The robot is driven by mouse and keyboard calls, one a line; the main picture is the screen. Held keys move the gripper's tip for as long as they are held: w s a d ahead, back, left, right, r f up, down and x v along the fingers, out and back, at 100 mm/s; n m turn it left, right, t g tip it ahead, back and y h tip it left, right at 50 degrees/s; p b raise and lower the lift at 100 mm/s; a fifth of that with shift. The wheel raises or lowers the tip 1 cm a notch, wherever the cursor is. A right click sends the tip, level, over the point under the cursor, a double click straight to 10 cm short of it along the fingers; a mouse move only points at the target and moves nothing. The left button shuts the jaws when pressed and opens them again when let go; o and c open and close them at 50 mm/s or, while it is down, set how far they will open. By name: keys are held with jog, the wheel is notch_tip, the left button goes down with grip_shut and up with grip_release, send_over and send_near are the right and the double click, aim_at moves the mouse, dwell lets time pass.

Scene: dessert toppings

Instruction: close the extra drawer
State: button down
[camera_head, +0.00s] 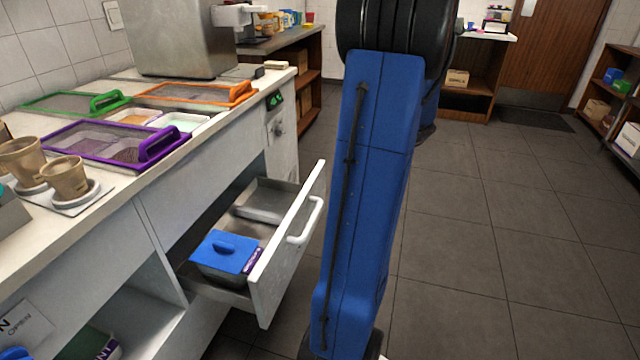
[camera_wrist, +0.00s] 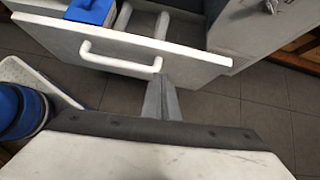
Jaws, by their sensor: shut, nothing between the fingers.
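The drawer (camera_head: 283,258) under the counter is pulled open, with a white front and a white bar handle (camera_head: 306,222). Inside it are a container with a blue lid (camera_head: 226,252) and a grey metal bin (camera_head: 262,205). In the wrist view the drawer front (camera_wrist: 190,62) spans the top, with its handle (camera_wrist: 120,62) left of centre. My gripper (camera_wrist: 163,82) is shut and empty. Its tips appear close to the lower edge of the drawer front, just right of the handle; I cannot tell whether they touch. In the head view my gripper is hidden.
The counter (camera_head: 205,140) above holds trays with purple (camera_head: 160,142), green (camera_head: 108,102) and orange (camera_head: 243,92) frames, and paper cups (camera_head: 66,178). My blue arm covers the middle of the head view. Floor (camera_head: 490,240) to the right is clear.

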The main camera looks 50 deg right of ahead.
jog(key=shift+m, duration=0.5)
jog(key=shift+w+d+r+x, duration=0.15)
jog(key=shift+w+x, duration=0.1)
jog(key=shift+x, duration=1.75)
jog(key=shift+w+d+r+x, duration=0.2)
jog(key=shift+w+x, duration=0.1)
jog(key=shift+x, duration=1.7)
jog(key=shift+w+d+r+x, duration=0.15)
jog(key=shift+w+x, duration=0.1)
jog(key=shift+x, duration=1.75)
jog(key=w+a, duration=0.5)
jog(key=w, duration=0.7)
jog(key=w+a, duration=0.5)
jog(key=w, duration=0.7)
jog(key=shift+r, duration=0.15)
